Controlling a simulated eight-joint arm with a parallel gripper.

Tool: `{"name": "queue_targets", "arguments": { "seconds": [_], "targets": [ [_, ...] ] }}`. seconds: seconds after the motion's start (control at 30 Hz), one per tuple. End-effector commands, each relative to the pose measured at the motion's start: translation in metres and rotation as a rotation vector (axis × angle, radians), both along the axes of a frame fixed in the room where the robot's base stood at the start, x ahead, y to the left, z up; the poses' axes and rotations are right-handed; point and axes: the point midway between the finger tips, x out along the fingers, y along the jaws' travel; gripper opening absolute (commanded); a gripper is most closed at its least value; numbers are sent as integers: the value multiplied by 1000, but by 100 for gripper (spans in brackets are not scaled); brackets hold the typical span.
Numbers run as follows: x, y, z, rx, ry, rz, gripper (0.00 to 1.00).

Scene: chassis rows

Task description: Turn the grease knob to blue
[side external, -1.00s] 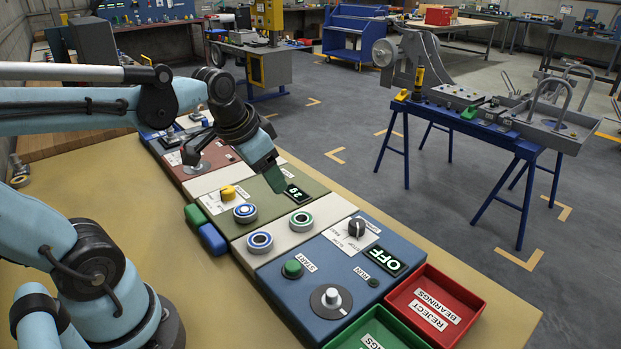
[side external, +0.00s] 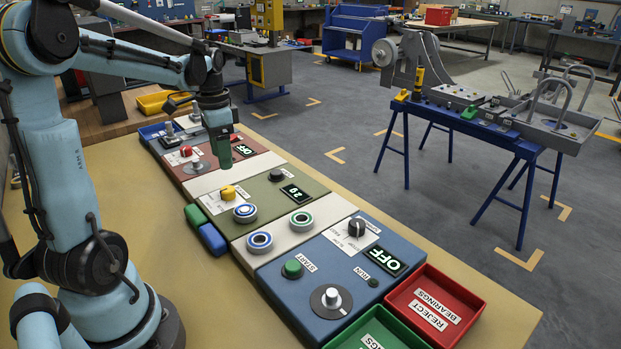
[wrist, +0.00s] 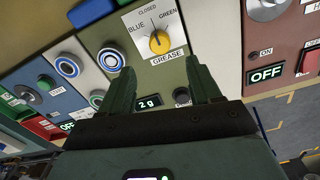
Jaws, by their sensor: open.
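The yellow grease knob (side external: 228,191) sits on a white plate on the olive panel (side external: 258,194). In the wrist view the knob (wrist: 159,42) is ringed by the words BLUE, CLOSED and GREEN. Its pointer appears to face up toward CLOSED, with BLUE to its left. My gripper (side external: 222,152) hangs pointing down, past the knob toward the red-brown panel in the side view, and clear of it. In the wrist view my gripper (wrist: 160,84) is open and empty, its two green fingers apart below the knob.
A display reading 2 g (wrist: 148,102) and a dark knob (side external: 275,174) share the olive panel. Ringed bearings (side external: 245,212) lie close to the knob. A green block (side external: 196,217) and a blue block (side external: 212,238) stand by the panel's left edge.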

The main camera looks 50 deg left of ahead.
Motion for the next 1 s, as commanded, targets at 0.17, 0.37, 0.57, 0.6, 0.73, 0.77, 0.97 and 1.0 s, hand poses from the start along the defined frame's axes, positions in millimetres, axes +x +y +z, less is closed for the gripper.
{"name": "queue_targets", "arguments": {
  "seconds": [0.17, 0.37, 0.57, 0.6, 0.73, 0.77, 0.97, 1.0],
  "targets": [
    [1, 0, -29, 1, -1, 0, 63],
    [1, 0, -59, 1, -1, 0, 63],
    [0, 0, -80, 1, -1, 0, 63],
    [0, 0, -82, 1, -1, 0, 63],
    [0, 0, -87, 1, -1, 0, 63],
    [0, 0, -87, 1, -1, 0, 63],
    [0, 0, -88, 1, -1, 0, 63],
    [0, 0, -87, 1, -1, 0, 63]
  ]
}}
